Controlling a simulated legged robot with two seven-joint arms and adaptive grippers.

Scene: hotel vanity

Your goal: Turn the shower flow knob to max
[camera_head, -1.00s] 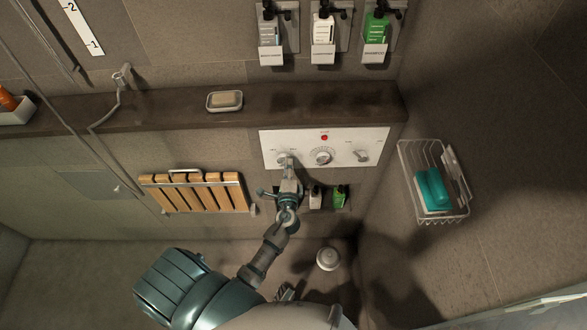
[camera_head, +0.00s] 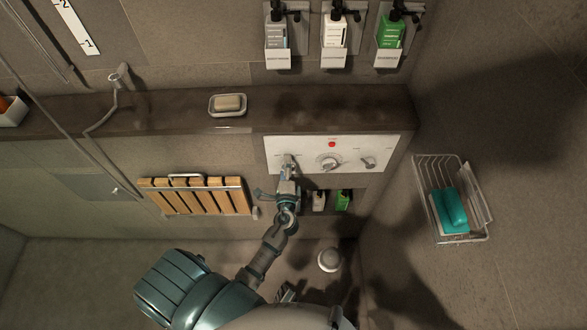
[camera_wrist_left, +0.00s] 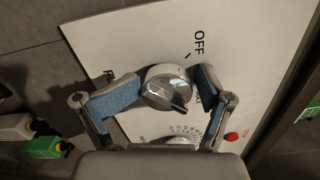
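The white shower control panel (camera_head: 385,144) is on the wall below the ledge. My left gripper (camera_head: 288,166) is at its left knob and mostly covers it in the head view. In the left wrist view the silver knob (camera_wrist_left: 167,88) lies between the two blue-padded fingers of the left gripper (camera_wrist_left: 168,80). The fingers are apart, one close on each side; I cannot tell if they touch it. Its raised handle slants to the lower right, and "OFF" is printed above right of it. A middle dial (camera_head: 328,162) and a right knob (camera_head: 369,163) are uncovered.
A red button (camera_head: 332,144) is above the middle dial. Bottles (camera_head: 342,200) stand in a niche under the panel. A wire basket (camera_head: 461,222) hangs on the right wall. A slatted wooden seat (camera_head: 195,196) is left of my arm. A soap dish (camera_head: 228,105) sits on the ledge.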

